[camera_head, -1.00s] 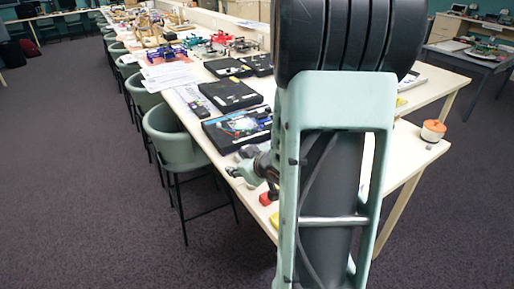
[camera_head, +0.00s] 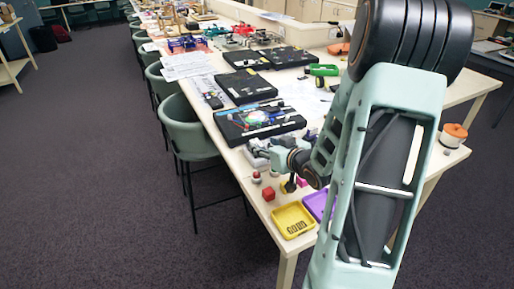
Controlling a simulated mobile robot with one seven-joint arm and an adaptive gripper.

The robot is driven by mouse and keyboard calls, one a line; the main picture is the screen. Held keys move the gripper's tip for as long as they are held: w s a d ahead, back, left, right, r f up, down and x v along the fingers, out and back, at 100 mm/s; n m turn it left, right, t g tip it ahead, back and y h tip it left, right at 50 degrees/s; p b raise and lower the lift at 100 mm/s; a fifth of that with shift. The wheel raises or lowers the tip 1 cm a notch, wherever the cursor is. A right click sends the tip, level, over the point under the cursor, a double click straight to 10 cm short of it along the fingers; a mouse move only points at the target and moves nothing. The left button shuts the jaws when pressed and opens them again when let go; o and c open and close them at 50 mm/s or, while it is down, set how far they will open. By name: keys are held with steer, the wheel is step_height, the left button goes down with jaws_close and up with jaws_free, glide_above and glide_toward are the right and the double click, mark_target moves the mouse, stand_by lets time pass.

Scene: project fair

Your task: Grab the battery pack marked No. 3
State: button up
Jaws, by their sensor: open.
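No label reading No. 3 can be read, and I cannot pick out a battery pack for certain. A yellow tray (camera_head: 279,224) lies at the near corner of the table, with dark marks or small items in it that are too small to tell. A purple tray (camera_head: 312,198) is right of it, partly hidden by my arm. My gripper (camera_head: 259,152) is open over the near part of the table, left of my forearm and beyond the trays. Its fingers are small and partly unclear, and nothing shows held.
A black case with parts (camera_head: 232,131) and another black case (camera_head: 244,86) lie farther back. A green chair (camera_head: 189,132) stands left. An orange spool (camera_head: 454,134) is at right.

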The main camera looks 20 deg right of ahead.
mark_target(256, 142)
steer(key=shift+a+x, duration=0.1)
steer(key=shift+x, duration=1.2)
steer(key=shift+a+x, duration=0.15)
steer(key=shift+x, duration=1.1)
steer(key=shift+f, duration=0.15)
jaws_close()
